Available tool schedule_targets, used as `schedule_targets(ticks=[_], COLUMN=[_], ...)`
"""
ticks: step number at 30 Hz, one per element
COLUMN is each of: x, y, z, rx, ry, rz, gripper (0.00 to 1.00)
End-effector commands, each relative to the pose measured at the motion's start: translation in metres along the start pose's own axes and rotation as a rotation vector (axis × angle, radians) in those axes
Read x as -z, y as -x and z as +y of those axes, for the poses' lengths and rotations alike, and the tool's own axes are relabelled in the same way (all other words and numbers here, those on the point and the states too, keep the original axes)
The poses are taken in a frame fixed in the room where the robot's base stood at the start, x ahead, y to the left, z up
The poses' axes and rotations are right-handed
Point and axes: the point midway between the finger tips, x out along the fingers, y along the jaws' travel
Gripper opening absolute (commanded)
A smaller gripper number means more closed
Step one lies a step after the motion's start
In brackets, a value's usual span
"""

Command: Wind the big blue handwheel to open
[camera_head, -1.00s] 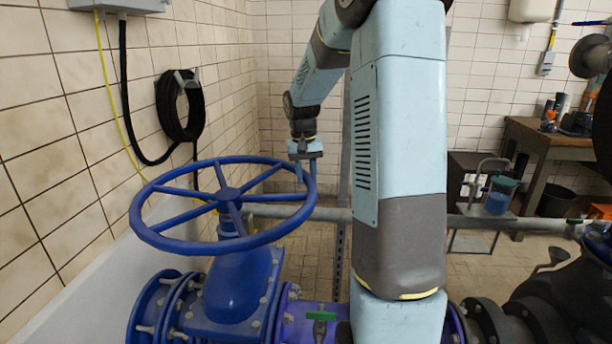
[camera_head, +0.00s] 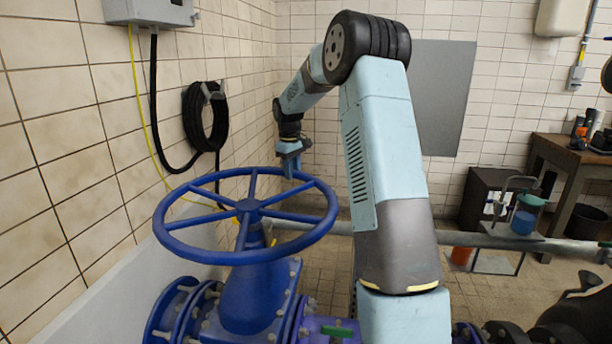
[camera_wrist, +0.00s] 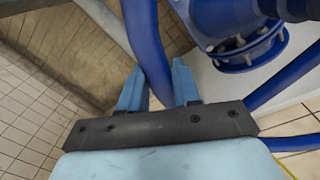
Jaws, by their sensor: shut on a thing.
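The big blue handwheel (camera_head: 245,257) lies roughly level on top of a blue valve body (camera_head: 245,295), left of my arm in the head view. My gripper (camera_head: 291,168) points down at the far right part of its rim. In the wrist view the two light blue fingers of my gripper (camera_wrist: 158,80) stand on either side of the blue rim (camera_wrist: 148,45), shut on it. The exact contact of the fingertips is partly hidden by the rim. Valve flange bolts (camera_wrist: 240,50) show at the top of the wrist view.
A tiled wall with a coiled black hose (camera_head: 206,117) and a grey box (camera_head: 150,10) stands left of the wheel. A grey horizontal pipe (camera_head: 480,240) runs behind my arm. A wooden table (camera_head: 560,150) stands at the far right. Tiled floor shows between.

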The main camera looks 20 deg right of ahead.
Motion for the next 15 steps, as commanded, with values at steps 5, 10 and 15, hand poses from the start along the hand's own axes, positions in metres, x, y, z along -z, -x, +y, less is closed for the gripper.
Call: schedule_targets(ticks=[5, 10, 15], x=[0.041, 0.074, 0.104], y=[0.001, 0.003, 0.005], z=[-0.011, -0.027, -0.048], rx=[-0.003, -0.003, -0.004], ry=[0.171, 0.331, 0.493], rz=[0.015, 0.027, 0.037], gripper=[0.0, 0.0, 0.0])
